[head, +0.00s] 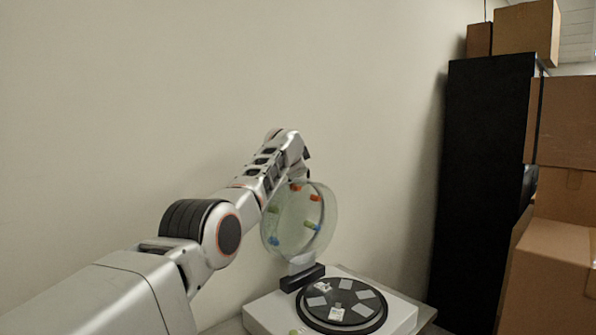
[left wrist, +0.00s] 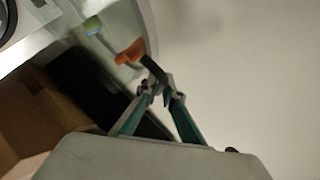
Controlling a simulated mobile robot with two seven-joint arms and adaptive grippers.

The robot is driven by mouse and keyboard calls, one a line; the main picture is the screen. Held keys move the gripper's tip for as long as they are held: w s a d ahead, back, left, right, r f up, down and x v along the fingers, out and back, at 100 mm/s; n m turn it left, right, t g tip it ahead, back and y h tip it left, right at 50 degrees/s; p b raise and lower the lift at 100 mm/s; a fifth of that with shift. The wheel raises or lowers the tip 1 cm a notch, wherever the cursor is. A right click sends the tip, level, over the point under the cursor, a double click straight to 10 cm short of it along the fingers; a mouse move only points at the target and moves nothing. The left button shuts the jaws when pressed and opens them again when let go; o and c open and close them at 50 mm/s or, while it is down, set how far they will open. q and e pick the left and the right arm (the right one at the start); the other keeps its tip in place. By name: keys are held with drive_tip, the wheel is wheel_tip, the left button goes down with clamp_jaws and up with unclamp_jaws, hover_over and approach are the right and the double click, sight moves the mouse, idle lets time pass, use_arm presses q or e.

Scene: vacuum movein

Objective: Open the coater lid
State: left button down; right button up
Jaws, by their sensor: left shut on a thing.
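The coater lid (head: 298,222) is a clear round disc with several orange, green and blue pegs. It stands tilted up, nearly upright, on its hinge at the back of the coater. The coater base (head: 402,314) is white, with a black round platter (head: 343,305) bearing several pale pieces. My left arm reaches behind the lid's upper left. In the left wrist view, my left gripper (left wrist: 158,83) is shut at the lid's edge, on a dark piece beside an orange peg (left wrist: 132,52). The lid also shows there (left wrist: 120,22). In the head view the fingertips are mostly hidden.
A plain wall (head: 200,90) stands behind the coater. A tall black cabinet (head: 482,190) and stacked cardboard boxes (head: 550,265) stand on the right. More boxes (head: 527,28) sit on top of the cabinet. Space between lid and cabinet is clear.

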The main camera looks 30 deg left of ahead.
use_arm(q)
drive_tip(key=shift+r, duration=0.25)
drive_tip(key=c, duration=2.2)
unclamp_jaws()
drive_tip(key=shift+o, duration=0.2)
drive_tip(key=shift+f, duration=0.1)
drive_tip(key=shift+f, duration=0.1)
drive_tip(key=shift+s, duration=0.1)
drive_tip(key=v, duration=1.2)
